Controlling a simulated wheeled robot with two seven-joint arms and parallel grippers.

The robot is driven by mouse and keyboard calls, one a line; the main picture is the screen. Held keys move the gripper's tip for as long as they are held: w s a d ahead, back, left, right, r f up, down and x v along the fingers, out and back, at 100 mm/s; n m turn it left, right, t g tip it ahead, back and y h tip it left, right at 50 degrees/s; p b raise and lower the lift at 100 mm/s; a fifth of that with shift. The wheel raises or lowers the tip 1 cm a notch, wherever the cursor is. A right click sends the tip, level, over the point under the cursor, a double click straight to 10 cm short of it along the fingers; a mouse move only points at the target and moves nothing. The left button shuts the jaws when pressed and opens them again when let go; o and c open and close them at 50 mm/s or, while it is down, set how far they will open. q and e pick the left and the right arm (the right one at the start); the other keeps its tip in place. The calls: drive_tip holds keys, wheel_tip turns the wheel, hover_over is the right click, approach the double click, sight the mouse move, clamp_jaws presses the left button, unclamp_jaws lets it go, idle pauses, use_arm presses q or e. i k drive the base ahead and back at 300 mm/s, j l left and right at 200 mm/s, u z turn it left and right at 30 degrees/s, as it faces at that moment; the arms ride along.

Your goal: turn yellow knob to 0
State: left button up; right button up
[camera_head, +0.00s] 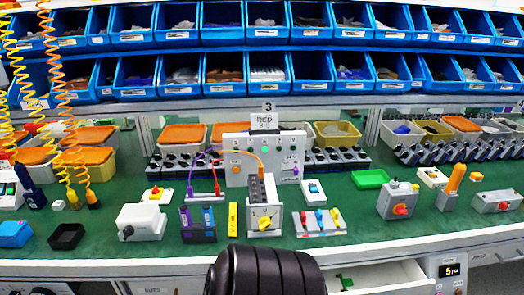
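The yellow knob (264,222) is on the front face of a grey-white switch box (253,192) near the middle of the green bench. The knob sits on a pale dial plate. The dial marks are too small to read, so I cannot tell its setting. Neither of my grippers is in view. A black ribbed rounded part (265,272) rises at the bottom centre, in front of the bench edge and below the switch box; I cannot tell which part it is.
A yellow block (233,219) and a dark blue-purple holder (198,224) stand left of the switch box. A coloured-lever switch block (320,222) is on its right. A white panel (237,150) stands behind. An open drawer (385,278) is below the bench edge.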

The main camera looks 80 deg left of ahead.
sight(265, 222)
drive_tip(key=k+j+u, duration=0.15)
drive_tip(key=u, duration=0.3)
drive_tip(key=k+j+u, duration=0.2)
drive_tip(key=u, duration=0.2)
drive_tip(key=k+j+u, duration=0.1)
drive_tip(key=j+u, duration=0.2)
drive_tip(key=u, duration=1.35)
